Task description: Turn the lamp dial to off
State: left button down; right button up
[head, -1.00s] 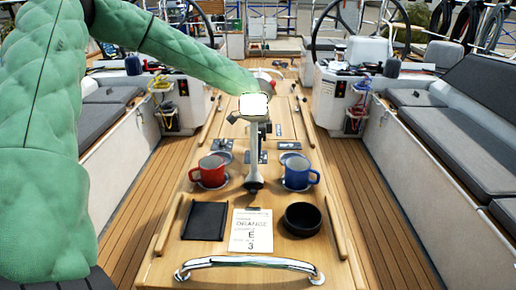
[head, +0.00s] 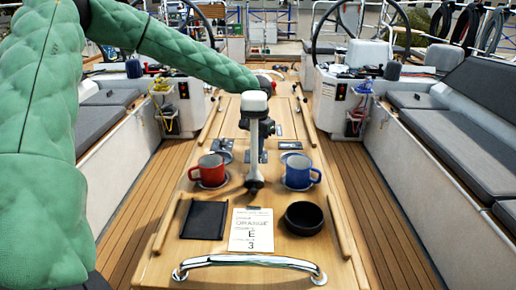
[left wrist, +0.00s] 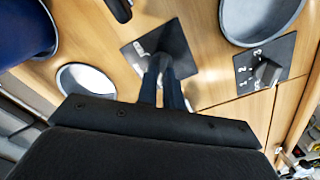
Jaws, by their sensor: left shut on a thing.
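My left arm reaches over the wooden cockpit table, and its gripper (head: 255,184) hangs low between the two mugs; the fingers are hard to make out in the head view. In the left wrist view the dark fingers (left wrist: 165,88) are together over a dark square plate (left wrist: 140,46), shut on its dial. The fingers hide most of that dial, so its setting cannot be read. A second dark plate with a grey dial (left wrist: 268,72) and numbers including 2 and 3 lies to the right, apart from the gripper. My right gripper is out of view.
A red mug (head: 211,170) and a blue mug (head: 298,171) stand either side of the gripper. Nearer are a black tray (head: 204,220), a printed card (head: 251,231), a black bowl (head: 304,218) and a chrome handrail (head: 249,261). Steering wheels stand behind.

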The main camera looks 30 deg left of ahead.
pick_arm(q)
jog(key=shift+n, duration=1)
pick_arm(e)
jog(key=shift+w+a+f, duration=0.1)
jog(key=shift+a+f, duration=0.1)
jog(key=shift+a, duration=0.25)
pick_arm(q)
jog(key=shift+a, duration=0.1)
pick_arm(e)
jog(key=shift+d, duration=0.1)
pick_arm(q)
jog(key=c, duration=1.5)
grip_release()
jog(key=shift+c, duration=0.2)
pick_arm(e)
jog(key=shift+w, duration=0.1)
